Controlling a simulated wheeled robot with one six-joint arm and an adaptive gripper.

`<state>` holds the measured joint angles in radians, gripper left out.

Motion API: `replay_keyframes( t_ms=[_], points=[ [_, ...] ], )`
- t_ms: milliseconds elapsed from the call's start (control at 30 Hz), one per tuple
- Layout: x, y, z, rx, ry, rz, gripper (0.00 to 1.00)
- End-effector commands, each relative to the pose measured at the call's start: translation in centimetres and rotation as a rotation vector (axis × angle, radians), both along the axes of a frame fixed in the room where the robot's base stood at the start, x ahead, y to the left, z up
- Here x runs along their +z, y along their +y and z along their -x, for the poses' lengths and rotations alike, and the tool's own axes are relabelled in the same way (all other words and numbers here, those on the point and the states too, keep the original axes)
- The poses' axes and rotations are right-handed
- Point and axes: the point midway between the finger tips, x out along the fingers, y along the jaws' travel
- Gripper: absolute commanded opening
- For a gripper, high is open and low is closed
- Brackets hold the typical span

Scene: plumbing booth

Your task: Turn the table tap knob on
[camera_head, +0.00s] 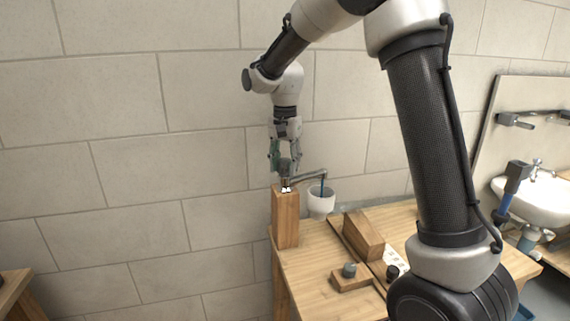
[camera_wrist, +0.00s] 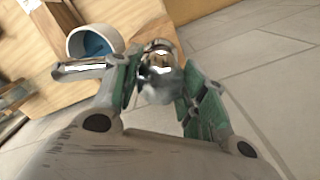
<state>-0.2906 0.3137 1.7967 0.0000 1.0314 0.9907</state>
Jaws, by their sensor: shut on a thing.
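The metal table tap (camera_head: 308,177) stands on top of a tall wooden post, with its spout reaching right over a white cup (camera_head: 320,206). A thin blue strip, like water, hangs from the spout end towards the cup. My gripper (camera_head: 286,163) points down onto the tap top from above. In the wrist view my gripper (camera_wrist: 159,86) has its green-padded fingers on both sides of the shiny round knob (camera_wrist: 158,68) and is shut on it. The spout (camera_wrist: 85,68) and the cup (camera_wrist: 76,40), with blue inside, also show there. The knob's turn angle cannot be told.
The wooden post (camera_head: 286,222) stands at the table's left edge. A wooden block (camera_head: 363,236) and a small block with a grey-green knob (camera_head: 348,270) are on the wooden table (camera_head: 320,285). A white sink (camera_head: 540,203) is at the right. A tiled wall is close behind.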

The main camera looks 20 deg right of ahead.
Motion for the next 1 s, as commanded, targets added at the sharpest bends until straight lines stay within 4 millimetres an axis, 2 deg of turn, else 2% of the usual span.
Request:
replay_keyframes(
  t_ms=[700, 1000],
  points=[
    [0.06, 0.01, -0.03, 0.677, -0.001, 0.0, 0.18],
    [0.07, 0.01, -0.05, 0.908, -0.002, 0.0, 0.18]
  ],
)
